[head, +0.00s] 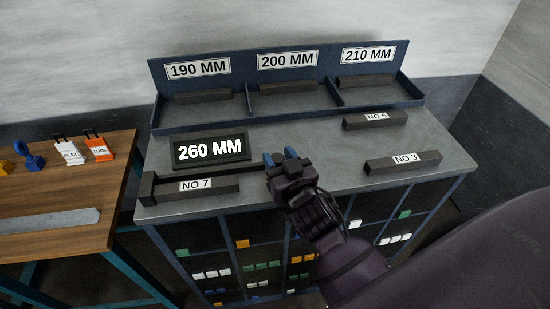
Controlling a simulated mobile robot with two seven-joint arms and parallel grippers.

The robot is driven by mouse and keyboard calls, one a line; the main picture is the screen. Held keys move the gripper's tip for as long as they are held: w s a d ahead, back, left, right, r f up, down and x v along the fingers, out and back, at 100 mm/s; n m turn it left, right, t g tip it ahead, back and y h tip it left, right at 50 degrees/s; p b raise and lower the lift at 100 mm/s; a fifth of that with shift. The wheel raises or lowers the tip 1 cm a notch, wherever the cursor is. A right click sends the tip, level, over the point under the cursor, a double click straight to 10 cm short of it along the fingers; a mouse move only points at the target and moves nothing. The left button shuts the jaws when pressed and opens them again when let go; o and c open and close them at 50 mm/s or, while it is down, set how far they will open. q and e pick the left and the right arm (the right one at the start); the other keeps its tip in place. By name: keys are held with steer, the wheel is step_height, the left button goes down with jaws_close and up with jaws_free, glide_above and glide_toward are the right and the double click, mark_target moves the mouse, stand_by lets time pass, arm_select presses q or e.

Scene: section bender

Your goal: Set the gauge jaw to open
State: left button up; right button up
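The length gauge lies along the front left of the grey bench top. Its dark display (210,149) reads 260 MM. A dark end block (146,188) stands at its left end, and a thin dark rail runs right from there. A dark bar labelled NO 7 (196,187) lies along the gauge's front. My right gripper (280,158) is at the right end of the rail, its blue-tipped fingers at bench height. It hides that end, so I cannot make out the gauge jaw or whether the fingers hold it. My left gripper is out of view.
A blue rack (287,113) at the back has bays labelled 190, 200 and 210 MM, each with a dark bar. Bars NO 6 (375,120) and NO 3 (403,162) lie on the right. A wooden table (60,185) stands left. The bench's middle is clear.

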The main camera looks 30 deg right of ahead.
steer(key=o, duration=0.3)
steer(key=shift+d, duration=0.2)
steer(key=shift+a, duration=0.15)
steer(key=shift+s, duration=0.1)
steer(key=shift+s, duration=0.55)
steer(key=shift+s+a+b, duration=0.15)
steer(key=shift+s+b, duration=0.05)
steer(key=shift+s, duration=2.2)
steer(key=shift+s+a+b, duration=0.15)
steer(key=shift+s+b, duration=0.05)
steer(key=shift+s, duration=2.2)
steer(key=s+d+f+g, duration=0.2)
steer(key=f, duration=0.5)
steer(key=s+d+f+n+g, duration=0.1)
steer(key=s+d+f+g, duration=0.1)
steer(key=f, duration=0.5)
steer(key=s+d+f+g, duration=0.1)
steer(key=d+f+g, duration=0.1)
steer(key=f, duration=0.6)
steer(key=shift+s+d+n+g+y, duration=0.2)
steer(key=shift+s+n+g+y, duration=0.1)
steer(key=shift+s+y, duration=0.1)
